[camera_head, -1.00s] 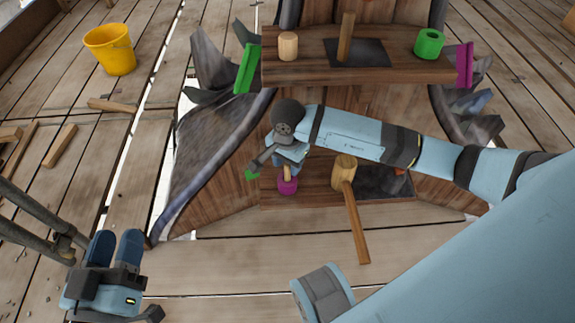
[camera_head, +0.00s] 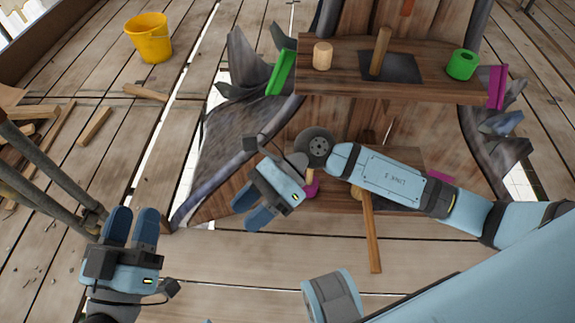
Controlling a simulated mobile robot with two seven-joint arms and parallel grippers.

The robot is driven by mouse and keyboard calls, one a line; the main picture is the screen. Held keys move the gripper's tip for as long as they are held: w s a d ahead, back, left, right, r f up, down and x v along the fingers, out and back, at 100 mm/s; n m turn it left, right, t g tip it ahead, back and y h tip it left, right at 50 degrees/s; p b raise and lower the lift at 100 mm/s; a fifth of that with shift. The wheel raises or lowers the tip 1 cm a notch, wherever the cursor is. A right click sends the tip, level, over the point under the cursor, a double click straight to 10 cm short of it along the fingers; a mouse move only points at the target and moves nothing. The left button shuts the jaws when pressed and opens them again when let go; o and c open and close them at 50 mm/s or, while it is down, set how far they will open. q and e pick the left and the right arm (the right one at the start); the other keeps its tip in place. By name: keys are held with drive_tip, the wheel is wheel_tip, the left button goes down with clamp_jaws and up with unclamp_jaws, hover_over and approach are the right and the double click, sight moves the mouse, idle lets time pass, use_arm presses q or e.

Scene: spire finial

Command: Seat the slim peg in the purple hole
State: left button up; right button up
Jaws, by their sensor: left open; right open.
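The purple ring-shaped piece (camera_head: 313,187) sits on the lower shelf, partly hidden by my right wrist. A small bit of a slim pale peg (camera_head: 310,174) shows at the purple piece, upright as far as I can see; how deep it sits is hidden. My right gripper (camera_head: 249,209) is open and empty, left of the purple piece, fingers pointing down-left. My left gripper (camera_head: 132,214) is open and empty at the lower left, over the plank floor, far from the peg.
The upper shelf (camera_head: 345,85) holds a thick pale peg (camera_head: 322,56), an upright stick and a green ring-shaped piece (camera_head: 463,65). A mallet handle (camera_head: 372,235) juts from the lower shelf below my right arm. A yellow bucket (camera_head: 149,38) stands far left.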

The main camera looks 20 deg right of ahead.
wheel_tip(320, 180, up, 13)
drive_tip(key=s+m+t+y, duration=0.1)
drive_tip(key=m+t+y, duration=0.95)
drive_tip(key=m, duration=0.95)
drive_tip(key=d+f+m+t+h, duration=0.1)
drive_tip(key=m+h, duration=0.4)
drive_tip(key=m, duration=0.5)
drive_tip(key=d+f+m+t+h, duration=0.2)
drive_tip(key=m+t, duration=0.4)
drive_tip(key=m, duration=0.4)
drive_tip(key=w+d+f+m+t+h, duration=0.1)
drive_tip(key=d+m+t+h, duration=0.3)
drive_tip(key=m+h, duration=0.3)
drive_tip(key=m, duration=0.3)
drive_tip(key=shift+f+m+h, duration=0.3)
drive_tip(key=shift+m+h, duration=0.05)
drive_tip(key=shift+m, duration=0.05)
drive_tip(key=shift+t, duration=0.25)
